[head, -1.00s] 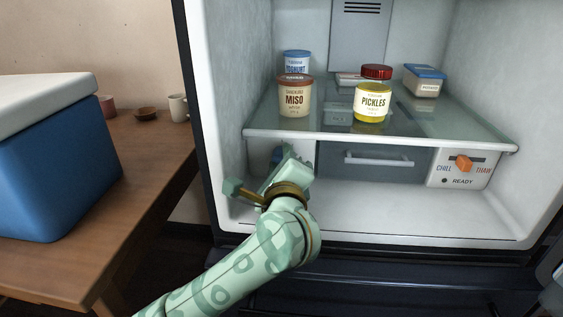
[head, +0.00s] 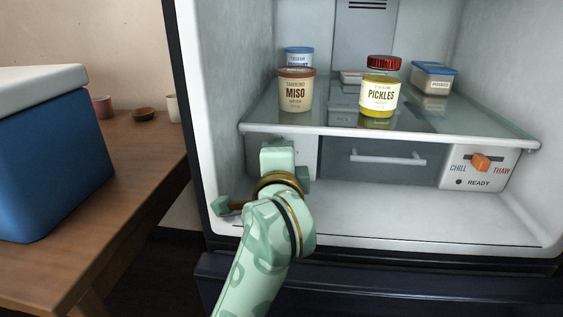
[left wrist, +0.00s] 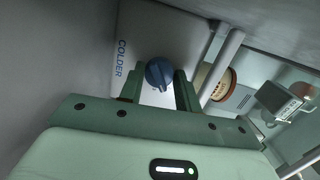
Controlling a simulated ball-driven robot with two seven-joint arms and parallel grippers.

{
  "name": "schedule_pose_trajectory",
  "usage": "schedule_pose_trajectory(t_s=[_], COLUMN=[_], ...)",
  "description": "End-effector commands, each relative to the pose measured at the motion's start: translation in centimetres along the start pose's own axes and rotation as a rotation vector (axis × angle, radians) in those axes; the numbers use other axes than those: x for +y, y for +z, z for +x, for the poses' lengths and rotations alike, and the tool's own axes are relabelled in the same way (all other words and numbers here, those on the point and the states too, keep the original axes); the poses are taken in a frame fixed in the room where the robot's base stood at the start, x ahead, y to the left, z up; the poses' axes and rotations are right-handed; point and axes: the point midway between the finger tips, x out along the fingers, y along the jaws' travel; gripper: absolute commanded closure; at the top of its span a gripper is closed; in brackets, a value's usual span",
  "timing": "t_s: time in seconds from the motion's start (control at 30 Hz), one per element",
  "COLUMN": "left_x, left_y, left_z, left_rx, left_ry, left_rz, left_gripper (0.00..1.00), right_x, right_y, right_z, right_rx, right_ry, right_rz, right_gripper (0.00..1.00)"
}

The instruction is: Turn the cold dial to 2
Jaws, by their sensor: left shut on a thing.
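The cold dial (left wrist: 158,73) is a round blue-grey knob on a pale panel (left wrist: 175,35) printed "COLDER" in the left wrist view. The dial's numbers and setting cannot be read. My left gripper (left wrist: 157,86) is shut on the dial, one finger on each side of it. In the head view my left gripper (head: 278,155) reaches under the glass shelf at the left inside the fridge. There it hides the dial and covers part of the panel (head: 306,158). My right gripper is not in view.
The glass shelf (head: 335,122) just above my gripper holds a miso tub (head: 295,92), a pickles jar (head: 380,92) and other containers. A drawer handle (head: 388,158) and a chill/thaw slider (head: 481,162) are to the right. A blue cooler (head: 50,165) stands outside on the left.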

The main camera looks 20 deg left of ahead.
Motion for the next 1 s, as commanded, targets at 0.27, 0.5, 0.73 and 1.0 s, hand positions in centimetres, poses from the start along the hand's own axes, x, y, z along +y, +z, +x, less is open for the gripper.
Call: schedule_pose_trajectory(t_s=[0.27,0.5,0.73,1.0], left_x=[0.38,0.42,0.45,0.33], left_y=[-0.01,-0.03,-0.04,-0.02], left_z=[0.02,0.02,0.03,0.02], left_rx=[0.01,0.013,0.013,0.013], left_ry=[0.024,0.029,0.03,0.026], left_rz=[-0.111,-0.142,-0.142,-0.141], left_gripper=[0.9,0.9,0.9,0.58], right_x=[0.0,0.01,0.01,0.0], right_y=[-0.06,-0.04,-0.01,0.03], right_z=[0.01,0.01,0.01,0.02], right_rx=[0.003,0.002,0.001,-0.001], right_ry=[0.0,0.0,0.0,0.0], right_rz=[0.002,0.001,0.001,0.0], right_gripper=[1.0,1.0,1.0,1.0])
